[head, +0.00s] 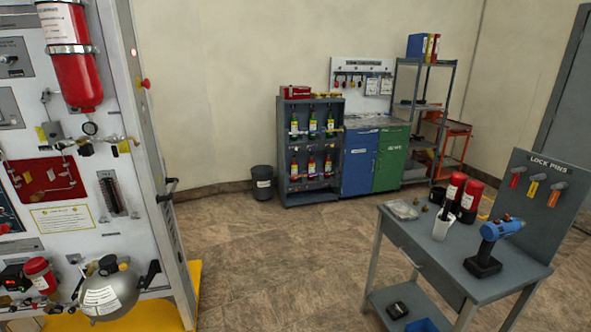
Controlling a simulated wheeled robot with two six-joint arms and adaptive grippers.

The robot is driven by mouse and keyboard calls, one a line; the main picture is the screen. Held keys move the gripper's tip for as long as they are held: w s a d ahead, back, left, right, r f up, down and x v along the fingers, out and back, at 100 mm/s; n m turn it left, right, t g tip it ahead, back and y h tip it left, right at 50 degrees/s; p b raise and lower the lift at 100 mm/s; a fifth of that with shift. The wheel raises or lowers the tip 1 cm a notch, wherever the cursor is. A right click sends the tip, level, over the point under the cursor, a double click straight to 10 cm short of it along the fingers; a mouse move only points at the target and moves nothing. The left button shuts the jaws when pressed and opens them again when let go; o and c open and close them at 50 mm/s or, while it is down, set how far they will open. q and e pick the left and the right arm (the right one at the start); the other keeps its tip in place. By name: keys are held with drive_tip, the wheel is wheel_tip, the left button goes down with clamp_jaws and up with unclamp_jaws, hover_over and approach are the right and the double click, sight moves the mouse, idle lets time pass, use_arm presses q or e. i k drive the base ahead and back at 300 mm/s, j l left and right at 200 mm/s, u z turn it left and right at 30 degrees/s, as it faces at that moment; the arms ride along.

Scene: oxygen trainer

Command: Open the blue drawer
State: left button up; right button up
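A blue front (359,165) stands against the far wall in the head view, left of a green front (391,160) on the same low cabinet. The blue front looks closed and flush, with a small pale label near its top. It is too small to tell whether it is a drawer or a door, and I cannot make out a handle. Neither of my grippers is in view.
A grey rack of bottles (310,150) adjoins the blue front on the left, with a dark bin (262,183) beside it. A workbench (450,262) with a drill (490,245) stands at the right. A tall equipment panel (125,215) fills the left. Tiled floor (270,255) between is clear.

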sight(364, 135)
drive_tip(key=i, duration=0.85)
drive_tip(key=i+l+u, duration=0.1)
drive_tip(key=i, duration=0.7)
drive_tip(key=i+l, duration=0.15)
drive_tip(key=i, duration=0.7)
drive_tip(key=i+l, duration=0.1)
drive_tip(key=i, duration=0.75)
drive_tip(key=i+z, duration=0.2)
drive_tip(key=i, duration=0.3)
drive_tip(key=i+z, duration=0.2)
drive_tip(key=i, duration=0.3)
drive_tip(key=i+j+z, duration=0.1)
drive_tip(key=i+z, duration=0.15)
drive_tip(key=i, duration=0.3)
drive_tip(key=i+j+z, duration=0.2)
drive_tip(key=i, duration=0.25)
drive_tip(key=i+l+u, duration=0.15)
drive_tip(key=i, duration=0.35)
drive_tip(key=i+l+u, duration=0.1)
drive_tip(key=i+l, duration=0.3)
drive_tip(key=i+l+u, duration=0.15)
drive_tip(key=i+l, duration=0.15)
drive_tip(key=i, duration=0.3)
